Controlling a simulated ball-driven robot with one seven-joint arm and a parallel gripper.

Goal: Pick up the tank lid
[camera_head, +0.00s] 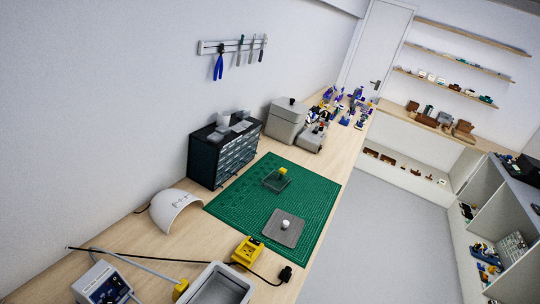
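A flat grey square lid with a round white knob (284,232) lies on the front part of the green cutting mat (237,206). A smaller dark, see-through square piece with a yellow knob (276,182) lies farther back on the same mat. The frames do not show for certain which is the tank lid. An open grey tank-like container (222,283) stands at the bottom edge, partly cut off. My gripper is not in view.
A yellow block-like tool (246,251) with a black cable lies between the grey container and the mat. A white dome (173,211), a dark drawer cabinet (226,153) and a grey box (287,122) line the wall side. Clear floor (386,215) lies right of the bench.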

